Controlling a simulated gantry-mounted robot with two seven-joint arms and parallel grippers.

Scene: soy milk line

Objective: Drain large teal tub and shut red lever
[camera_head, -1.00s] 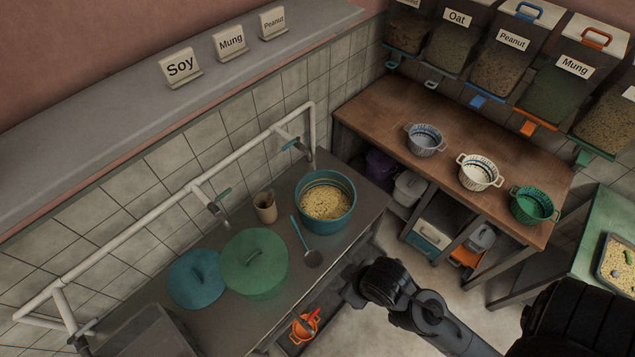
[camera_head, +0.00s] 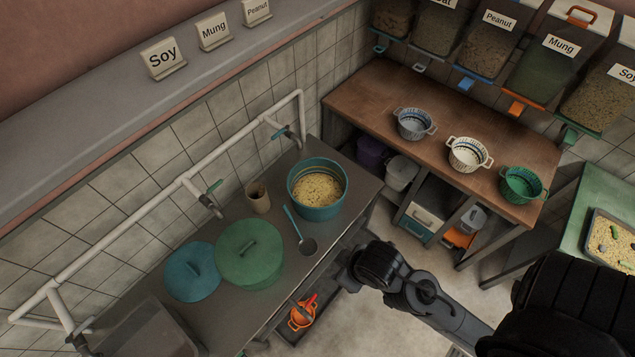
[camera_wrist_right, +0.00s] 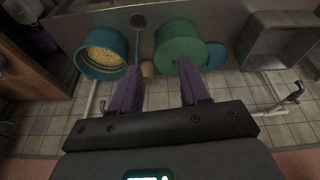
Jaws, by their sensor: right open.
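The large teal tub (camera_head: 317,209) stands uncovered on the metal counter (camera_head: 352,205), with pale yellow beans or grain inside. It also shows in the right wrist view (camera_wrist_right: 108,73), at upper left. An orange item with a red handle-like part (camera_head: 303,313) lies below the counter edge. I cannot tell whether the red part is the lever. My right gripper (camera_wrist_right: 160,92) is open and empty, its two purple fingers apart and pointing toward the counter. In the head view my right arm reaches in from the lower right, in front of the counter. My left gripper is not in view.
A green lidded tub (camera_head: 249,255), a teal lid (camera_head: 192,272), a ladle (camera_head: 301,234) and a beige cup (camera_head: 258,198) share the counter. A white pipe with taps (camera_head: 209,201) runs behind. Several colanders stand on the wooden table (camera_head: 375,97).

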